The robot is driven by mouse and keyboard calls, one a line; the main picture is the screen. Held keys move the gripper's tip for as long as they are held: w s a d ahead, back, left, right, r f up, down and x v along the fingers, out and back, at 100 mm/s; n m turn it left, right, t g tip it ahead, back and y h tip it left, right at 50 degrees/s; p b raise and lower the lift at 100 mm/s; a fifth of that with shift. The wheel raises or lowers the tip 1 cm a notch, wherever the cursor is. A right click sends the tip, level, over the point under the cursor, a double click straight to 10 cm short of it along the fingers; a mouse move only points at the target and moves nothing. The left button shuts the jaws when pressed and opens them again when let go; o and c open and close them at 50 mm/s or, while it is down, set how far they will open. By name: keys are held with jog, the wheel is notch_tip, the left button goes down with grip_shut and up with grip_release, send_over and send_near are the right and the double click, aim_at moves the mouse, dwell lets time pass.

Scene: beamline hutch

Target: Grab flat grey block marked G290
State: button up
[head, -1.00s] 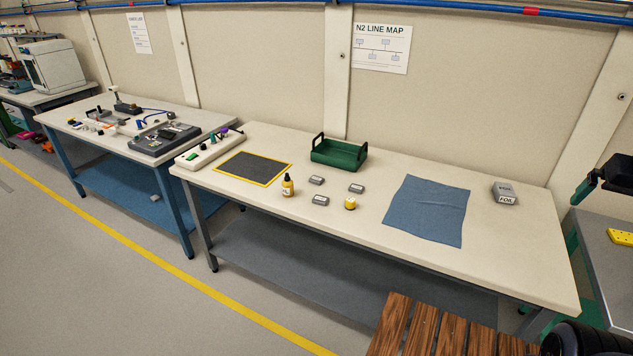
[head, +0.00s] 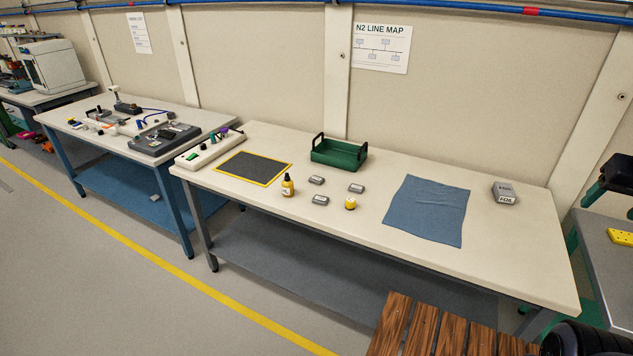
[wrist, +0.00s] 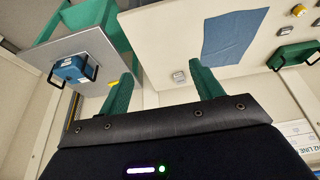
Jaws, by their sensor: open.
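Three small flat grey blocks lie on the long cream bench in the head view: one at the back left (head: 316,180), one at the right (head: 356,188) and one at the front (head: 320,200). Each has a pale label too small to read, so I cannot tell which is marked G290. My gripper (wrist: 162,72) shows in the wrist view with its two green fingers apart and nothing between them. It is near the right end of the bench, well away from the blocks. A dark shape with green at the head view's right edge looks like part of it.

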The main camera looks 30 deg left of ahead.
jog(key=w+a+r+n+g, duration=0.1)
jog(key=w+a+r+n, duration=0.25)
jog(key=w+a, duration=0.45)
jog(key=w+a+r+n, duration=0.2)
jog(key=w+a+r, duration=0.2)
jog(key=w, duration=0.8)
jog(key=w+a+f+n+g+y, duration=0.1)
jog(key=w+a+f+n, duration=0.1)
jog(key=w+a, duration=0.7)
jog(key=w+a+f+n, duration=0.1)
jog(key=w+a+n, duration=0.1)
jog(key=w+a, duration=0.65)
jog(key=n+g, duration=0.2)
jog(key=n, duration=0.6)
send_over(316, 178)
jog(key=d, duration=0.1)
jog(key=shift+y, duration=0.4)
jog(key=f, duration=3.8)
jog(key=shift+s+d+f, duration=0.2)
jog(key=shift+s, duration=0.2)
jog(key=shift+w+a+f, duration=0.1)
jog(key=shift+a+f, duration=0.05)
jog(key=shift+f, duration=0.7)
jog(key=shift+w+a+f, duration=0.1)
jog(key=shift+w+f, duration=0.05)
jog(key=shift+f, duration=0.75)
jog(key=shift+w+a+f, duration=0.1)
jog(key=shift+a+f, duration=0.05)
jog(key=shift+f, duration=0.7)
jog(key=shift+c, duration=0.3)
